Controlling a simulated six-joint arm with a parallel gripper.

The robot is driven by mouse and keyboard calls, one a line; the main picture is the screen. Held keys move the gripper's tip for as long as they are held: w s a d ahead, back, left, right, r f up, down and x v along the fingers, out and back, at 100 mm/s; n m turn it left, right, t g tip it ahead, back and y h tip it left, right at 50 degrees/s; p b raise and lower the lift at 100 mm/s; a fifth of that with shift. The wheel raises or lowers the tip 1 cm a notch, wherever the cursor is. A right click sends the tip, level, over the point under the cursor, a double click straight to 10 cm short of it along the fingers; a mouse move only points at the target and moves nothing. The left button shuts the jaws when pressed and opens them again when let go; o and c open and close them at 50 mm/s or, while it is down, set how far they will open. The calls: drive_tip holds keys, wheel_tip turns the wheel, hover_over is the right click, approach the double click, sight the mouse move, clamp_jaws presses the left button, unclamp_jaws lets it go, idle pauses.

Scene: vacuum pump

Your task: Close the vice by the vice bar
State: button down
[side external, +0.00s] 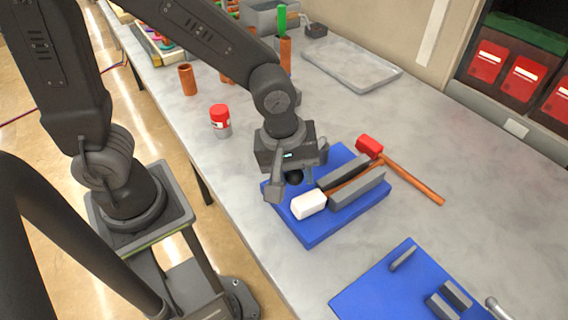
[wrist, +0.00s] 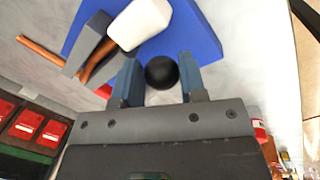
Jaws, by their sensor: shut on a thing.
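The vice has a blue base (side external: 309,229) and two long grey jaws, the nearer jaw (side external: 358,191) and the farther jaw (side external: 343,171), with a gap between them. A brown rod (side external: 347,186) lies in the gap, and a white block-like head (side external: 308,204) sits at its near end. The vice bar's black ball end (wrist: 161,72) is between my gripper's fingers (wrist: 160,76). My gripper (side external: 296,180) points down at the left edge of the vice, shut on that ball. The rest of the bar is hidden.
A red-headed hammer (side external: 369,147) with a brown handle lies just behind the vice. A second blue vice (side external: 378,290) is at the lower right. A red-capped jar (side external: 220,121) and a grey tray (side external: 352,66) stand farther back. The grey table between is clear.

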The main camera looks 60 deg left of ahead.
drive_tip(key=shift+w+d+n, duration=0.4)
drive_tip(key=shift+d+n, duration=0.25)
drive_tip(key=shift+n, duration=0.25)
drive_tip(key=c, duration=0.8)
unclamp_jaws()
drive_tip(key=shift+o, duration=0.2)
wheel_tip(320, 180, up, 14)
drive_tip(key=s+a, duration=0.1)
drive_tip(key=s, duration=0.1)
drive_tip(key=shift+s+f, duration=0.15)
drive_tip(key=shift+s, duration=0.1)
